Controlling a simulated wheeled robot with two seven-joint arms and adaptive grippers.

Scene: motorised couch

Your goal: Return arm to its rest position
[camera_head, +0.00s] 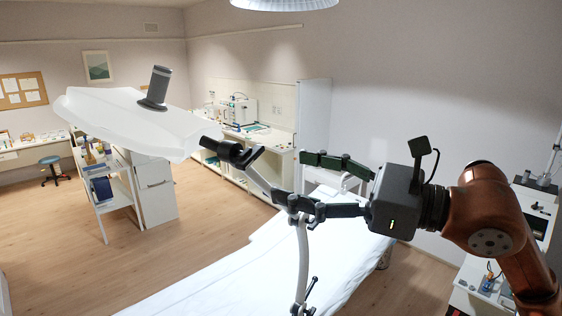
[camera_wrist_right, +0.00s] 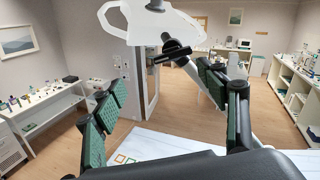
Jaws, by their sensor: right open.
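My right gripper (camera_head: 318,182) is raised over the white couch (camera_head: 255,265) in the head view, its arm coming in from the right. Its two dark fingers with green pads are spread apart. In the wrist view the same gripper (camera_wrist_right: 165,105) frames empty space, with a white lamp head (camera_wrist_right: 165,20) and its dark handle beyond. In the head view the lamp's jointed arm (camera_head: 301,245) passes close to the lower finger; I cannot tell whether they touch. My left gripper is not in view.
The large white lamp head (camera_head: 125,120) with a grey handle (camera_head: 157,88) hangs at left centre. A shelf cart (camera_head: 105,185) and a cabinet (camera_head: 155,190) stand behind it. A counter (camera_head: 250,150) lines the back wall.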

